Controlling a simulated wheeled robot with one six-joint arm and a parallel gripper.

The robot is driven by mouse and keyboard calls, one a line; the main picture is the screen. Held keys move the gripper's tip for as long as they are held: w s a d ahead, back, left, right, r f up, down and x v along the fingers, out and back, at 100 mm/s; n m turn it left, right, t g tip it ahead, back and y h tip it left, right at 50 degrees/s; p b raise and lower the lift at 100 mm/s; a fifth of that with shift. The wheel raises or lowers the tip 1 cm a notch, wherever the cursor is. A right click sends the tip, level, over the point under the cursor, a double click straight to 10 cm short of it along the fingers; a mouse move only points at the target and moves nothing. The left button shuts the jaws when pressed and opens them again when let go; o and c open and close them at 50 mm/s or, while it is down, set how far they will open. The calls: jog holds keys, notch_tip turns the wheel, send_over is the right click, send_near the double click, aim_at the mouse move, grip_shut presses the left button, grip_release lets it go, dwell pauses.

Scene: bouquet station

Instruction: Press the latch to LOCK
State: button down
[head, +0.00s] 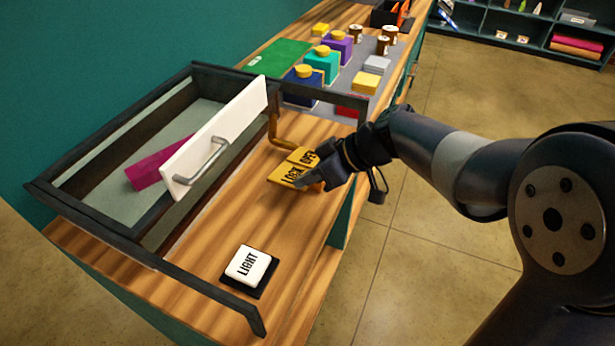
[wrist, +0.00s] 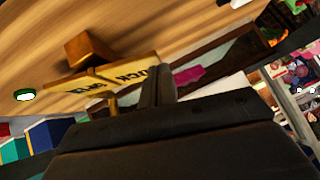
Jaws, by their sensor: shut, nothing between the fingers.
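The latch is a yellow rocker plate on the wooden counter, with a LOCK half (head: 289,173) and an OPEN half (head: 307,157). In the wrist view the lettering is upside down, with the OPEN half (wrist: 84,86) left of the LOCK half (wrist: 130,73). My gripper (head: 312,183) is shut and empty, its tips at the right edge of the LOCK half. In the wrist view the shut fingers (wrist: 160,75) stand beside the LOCK half and hide part of its end. I cannot tell whether they touch it.
A brass bent bar (head: 274,120) is behind the latch. A white LIGHT button (head: 248,266) sits nearer. Colored boxes (head: 322,65) stand farther back.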

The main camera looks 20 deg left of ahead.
jog(key=shift+s+f+n+t+b, duration=0.3)
jog(key=shift+f+t+b, duration=0.25)
jog(key=shift+b, duration=1.3)
jog(key=shift+s+f+n+t+b, duration=0.3)
jog(key=shift+f+b, duration=0.4)
jog(key=shift+b, duration=1.15)
jog(key=f+t+b, duration=0.1)
jog(key=b, duration=0.3)
jog(key=n+t+b, duration=0.1)
jog(key=b, duration=0.3)
jog(key=shift+s+a+f+t+h, duration=0.1)
jog(key=shift+s+f+t+h, duration=0.2)
jog(key=shift+f+t, duration=0.1)
jog(key=shift+f+b, duration=0.1)
jog(key=shift+b, duration=0.25)
jog(key=a+r+p+v, duration=0.2)
jog(key=p+v, duration=0.1)
jog(key=v, duration=1)
jog(key=shift+s, duration=0.15)
